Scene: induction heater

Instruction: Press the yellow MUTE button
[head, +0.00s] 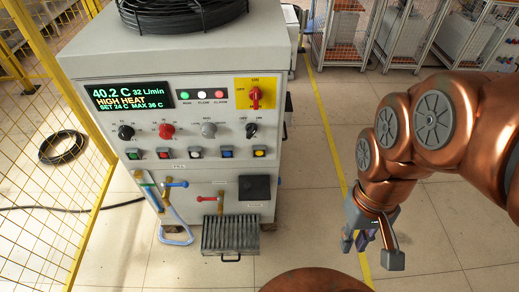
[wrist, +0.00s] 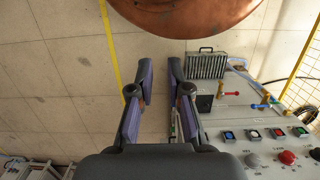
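The yellow button (head: 259,152) is at the right end of the button row on the front of the grey machine (head: 100,75). Its label is too small to read. In the wrist view I cannot make out the yellow button; the blue button (wrist: 229,135) is the nearest one I see to my gripper. My gripper (head: 370,250) hangs to the right of the machine, lower than the button row and apart from the panel. It also shows in the wrist view (wrist: 160,80), with its two fingers apart and nothing between them.
A red and yellow rotary switch (head: 255,95) and several knobs sit above the buttons. Valve handles (head: 175,184) and a ribbed metal box (head: 231,236) are lower down. A yellow mesh fence (head: 50,120) stands at left.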

